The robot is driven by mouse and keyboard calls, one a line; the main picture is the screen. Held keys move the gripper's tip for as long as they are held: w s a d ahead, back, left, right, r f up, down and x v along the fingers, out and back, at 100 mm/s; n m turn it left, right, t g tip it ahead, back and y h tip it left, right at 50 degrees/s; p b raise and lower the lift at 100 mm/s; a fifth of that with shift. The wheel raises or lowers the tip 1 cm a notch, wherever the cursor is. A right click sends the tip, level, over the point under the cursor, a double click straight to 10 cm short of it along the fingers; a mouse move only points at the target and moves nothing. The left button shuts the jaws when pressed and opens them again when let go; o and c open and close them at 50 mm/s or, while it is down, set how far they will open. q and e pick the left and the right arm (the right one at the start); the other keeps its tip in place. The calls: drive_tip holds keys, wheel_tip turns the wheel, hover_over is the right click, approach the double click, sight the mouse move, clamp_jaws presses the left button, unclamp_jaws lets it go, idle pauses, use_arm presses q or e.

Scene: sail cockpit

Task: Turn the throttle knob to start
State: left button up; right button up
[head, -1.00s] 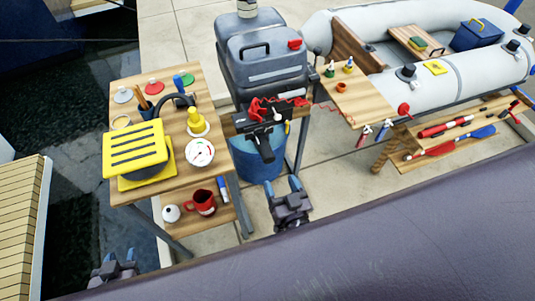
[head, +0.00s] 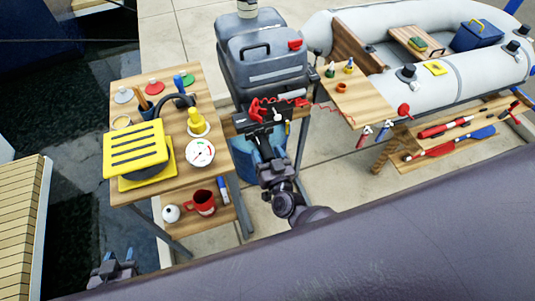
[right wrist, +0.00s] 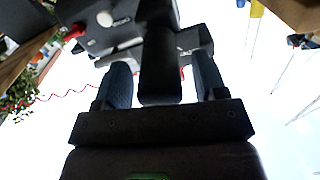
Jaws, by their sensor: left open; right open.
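The outboard motor (head: 265,62) stands in the middle of the head view, with its black tiller arm pointing toward me. The throttle knob, the dark grip at the arm's end, shows in the right wrist view (right wrist: 160,65). There it lies between the two blue fingers of my right gripper (right wrist: 162,82), with a gap visible on both sides. In the head view my right gripper (head: 268,153) is open at the tiller's end and hides most of the knob. My left gripper (head: 113,258) is open and empty at the lower left, far from the motor.
A wooden table (head: 193,84) with a yellow slotted box (head: 135,148), a gauge (head: 200,152) and a red mug (head: 202,203) on its shelf stands left of the tiller. A blue bucket (head: 243,160) is under the motor. A red coiled cord (head: 300,101) runs rightward.

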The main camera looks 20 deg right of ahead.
drive_tip(key=c, duration=0.9)
drive_tip(key=shift+m, duration=0.4)
drive_tip(key=m, duration=0.3)
drive_tip(key=shift+b, duration=0.35)
drive_tip(key=shift+m+b, duration=0.35)
drive_tip(key=shift+m, duration=1.65)
